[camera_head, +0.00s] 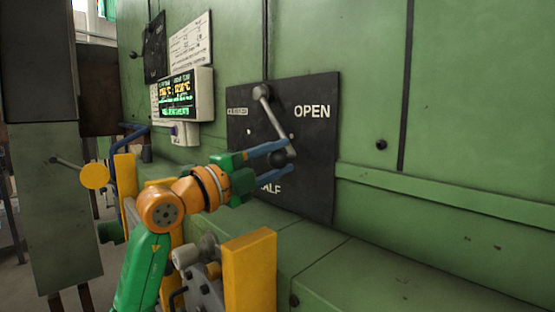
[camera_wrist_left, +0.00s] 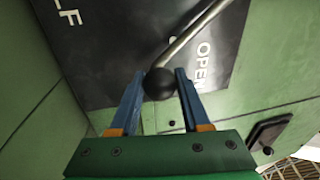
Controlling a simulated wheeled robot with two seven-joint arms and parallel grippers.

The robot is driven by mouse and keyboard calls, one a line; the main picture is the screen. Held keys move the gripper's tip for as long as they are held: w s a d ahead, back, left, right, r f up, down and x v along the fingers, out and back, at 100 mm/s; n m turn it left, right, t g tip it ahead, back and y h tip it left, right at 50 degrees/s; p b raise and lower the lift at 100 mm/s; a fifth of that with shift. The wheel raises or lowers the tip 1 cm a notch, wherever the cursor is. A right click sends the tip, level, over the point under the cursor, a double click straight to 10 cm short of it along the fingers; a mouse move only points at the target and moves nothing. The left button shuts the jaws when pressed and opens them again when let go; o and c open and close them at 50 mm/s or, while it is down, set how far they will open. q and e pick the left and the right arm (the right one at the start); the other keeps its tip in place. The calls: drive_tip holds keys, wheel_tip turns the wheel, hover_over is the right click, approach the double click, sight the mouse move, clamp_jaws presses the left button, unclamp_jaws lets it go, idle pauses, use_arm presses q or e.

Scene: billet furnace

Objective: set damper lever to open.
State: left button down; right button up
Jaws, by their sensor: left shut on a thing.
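The damper lever (camera_head: 274,116) is a grey rod on a round pivot (camera_head: 261,91), on a black plate (camera_head: 318,160). It slants down and to the right, with its black ball knob (camera_head: 279,158) below the word OPEN (camera_head: 312,111) and above the partly hidden word HALF (camera_head: 271,188). My left gripper (camera_head: 276,153) comes from the left and its blue fingers are shut on the knob. In the left wrist view the knob (camera_wrist_left: 158,84) sits between the two fingertips, with the rod (camera_wrist_left: 192,33) running up and right. My right gripper is not in view.
A white control box with a lit display (camera_head: 182,94) is on the green wall left of the plate. A green ledge (camera_head: 440,200) runs along the wall at right. A yellow block (camera_head: 249,272) stands below my left arm.

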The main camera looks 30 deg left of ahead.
use_arm(q)
drive_tip(key=shift+c, duration=1.9)
unclamp_jaws()
drive_tip(key=shift+r, duration=0.1)
drive_tip(key=shift+s+a+f+b, duration=0.25)
drive_tip(key=shift+s+f+b, duration=0.1)
drive_tip(key=shift+s+b, duration=0.25)
drive_tip(key=shift+s+a+f+b, duration=0.2)
drive_tip(key=shift+s+f+b, duration=0.1)
drive_tip(key=shift+s+b, duration=0.3)
drive_tip(key=v, duration=0.1)
drive_tip(key=b+v, duration=0.1)
drive_tip(key=v, duration=0.1)
drive_tip(key=b+v, duration=0.1)
drive_tip(key=shift+s+r, duration=0.2)
drive_tip(key=shift+r, duration=0.05)
drive_tip(key=shift+s+a, duration=0.1)
drive_tip(key=shift+s, duration=0.05)
drive_tip(key=shift+r, duration=0.1)
